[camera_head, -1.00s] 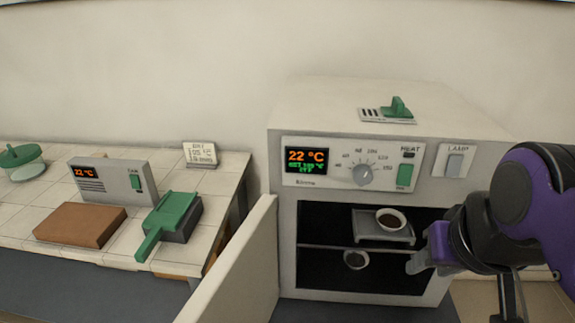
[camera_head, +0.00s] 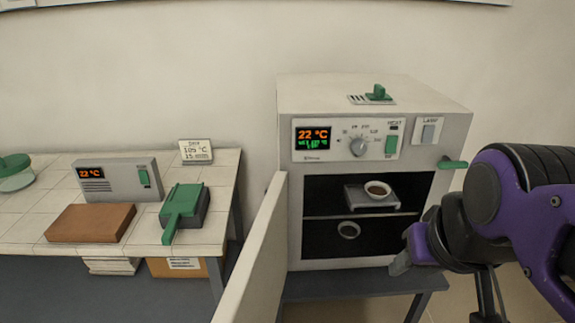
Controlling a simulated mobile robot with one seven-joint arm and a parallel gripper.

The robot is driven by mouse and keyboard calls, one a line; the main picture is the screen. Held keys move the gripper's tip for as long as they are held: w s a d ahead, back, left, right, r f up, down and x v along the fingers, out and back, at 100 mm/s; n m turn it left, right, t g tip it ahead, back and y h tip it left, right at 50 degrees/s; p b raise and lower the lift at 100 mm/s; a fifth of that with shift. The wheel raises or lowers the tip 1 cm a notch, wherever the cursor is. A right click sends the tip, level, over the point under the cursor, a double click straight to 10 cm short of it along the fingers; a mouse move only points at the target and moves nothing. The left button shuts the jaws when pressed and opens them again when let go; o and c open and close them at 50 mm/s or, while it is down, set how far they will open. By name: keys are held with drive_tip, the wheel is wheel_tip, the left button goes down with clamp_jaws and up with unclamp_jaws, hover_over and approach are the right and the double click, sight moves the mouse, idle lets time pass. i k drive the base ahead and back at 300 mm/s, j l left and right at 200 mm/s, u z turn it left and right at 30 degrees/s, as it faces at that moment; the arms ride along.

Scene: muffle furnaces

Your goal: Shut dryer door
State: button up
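The dryer (camera_head: 375,100) is a white box on a dark stand. Its display reads 22 °C. Its door (camera_head: 258,250) stands wide open, hinged on the left and swung out towards me. Inside, a small tray on the upper shelf bears a cup (camera_head: 377,190) with dark contents, and another cup (camera_head: 348,230) is on the lower level. My gripper (camera_head: 402,262) is in front of the lower right of the dryer opening, well apart from the door. Its fingers are seen from the side, so I cannot tell how far they are apart.
A tiled table (camera_head: 30,222) on the left holds a grey controller (camera_head: 118,181), a brown block (camera_head: 90,223), a green-handled item (camera_head: 184,207) and a small card (camera_head: 196,151). A green lever (camera_head: 452,163) juts from the dryer's right side. Floor shows between the table and dryer stand.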

sight(253, 293)
drive_tip(key=k+j+z, duration=0.1)
drive_tip(key=j, duration=0.4)
drive_tip(key=k+j, duration=0.1)
drive_tip(key=j, duration=0.45)
drive_tip(key=k+j+z, duration=0.15)
drive_tip(key=j, duration=0.35)
drive_tip(key=i, duration=0.05)
